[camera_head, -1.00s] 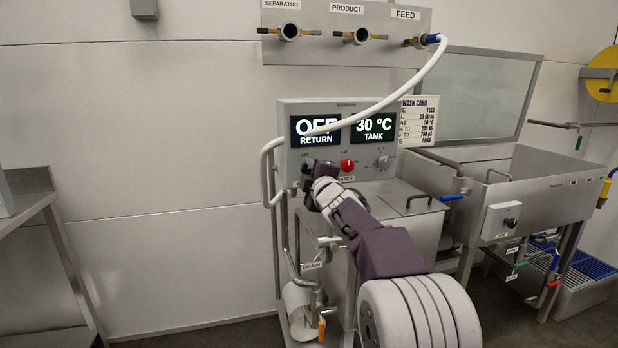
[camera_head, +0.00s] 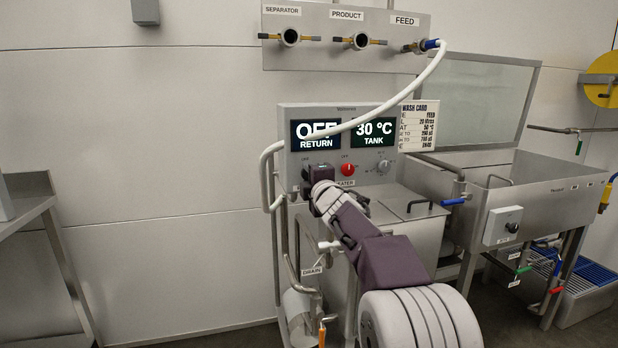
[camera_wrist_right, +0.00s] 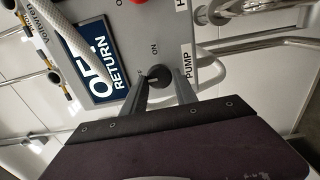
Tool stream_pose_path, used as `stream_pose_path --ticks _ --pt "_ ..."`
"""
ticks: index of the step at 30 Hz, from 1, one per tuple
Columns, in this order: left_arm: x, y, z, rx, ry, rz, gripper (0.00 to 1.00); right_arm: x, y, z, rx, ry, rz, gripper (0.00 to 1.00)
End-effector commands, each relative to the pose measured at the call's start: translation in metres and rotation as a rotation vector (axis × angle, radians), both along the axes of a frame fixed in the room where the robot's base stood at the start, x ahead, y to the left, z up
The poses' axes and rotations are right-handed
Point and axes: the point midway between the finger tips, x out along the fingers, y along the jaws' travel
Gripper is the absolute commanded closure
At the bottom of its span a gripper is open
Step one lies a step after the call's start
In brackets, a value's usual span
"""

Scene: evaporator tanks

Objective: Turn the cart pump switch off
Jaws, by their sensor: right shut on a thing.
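The cart's control panel (camera_head: 335,137) carries a display reading OFF RETURN and one reading 30 °C TANK. The pump switch (camera_wrist_right: 158,76) is a dark knob beside the PUMP label in the right wrist view, with ON marked near it. My right gripper (camera_wrist_right: 160,85) has its two fingers shut around this knob. In the head view my right gripper (camera_head: 315,174) reaches the panel's lower left and covers the switch. The knob's exact pointing direction is hard to tell. My left gripper is not in view.
A red heater knob (camera_head: 348,170) and a grey dial (camera_head: 383,166) sit to the right on the panel. A white hose (camera_head: 400,95) crosses in front of the panel up to the FEED port. A sink (camera_head: 540,200) stands at right and a steel table (camera_head: 25,200) at left.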

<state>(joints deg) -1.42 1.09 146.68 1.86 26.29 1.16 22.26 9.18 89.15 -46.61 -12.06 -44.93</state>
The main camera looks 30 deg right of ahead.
Motion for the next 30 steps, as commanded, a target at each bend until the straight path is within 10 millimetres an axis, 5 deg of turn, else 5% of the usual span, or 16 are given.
stream_pose_path --ticks 2,3,5,16,30 --pt "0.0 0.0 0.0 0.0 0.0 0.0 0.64 0.0 0.0 -0.002 -0.001 0.004 0.0 1.0" --pt "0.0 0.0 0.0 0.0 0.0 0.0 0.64 0.0 0.0 -0.002 0.0 0.004 0.0 0.57" --pt "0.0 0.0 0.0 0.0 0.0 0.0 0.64 0.0 0.0 -0.002 0.0 0.004 0.0 0.46" --pt "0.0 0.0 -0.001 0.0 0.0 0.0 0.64 -0.006 0.001 0.0 0.0 0.0 0.0 0.46" --pt "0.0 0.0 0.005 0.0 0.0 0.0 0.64 -0.085 0.02 0.0 0.0 0.001 0.0 0.46"
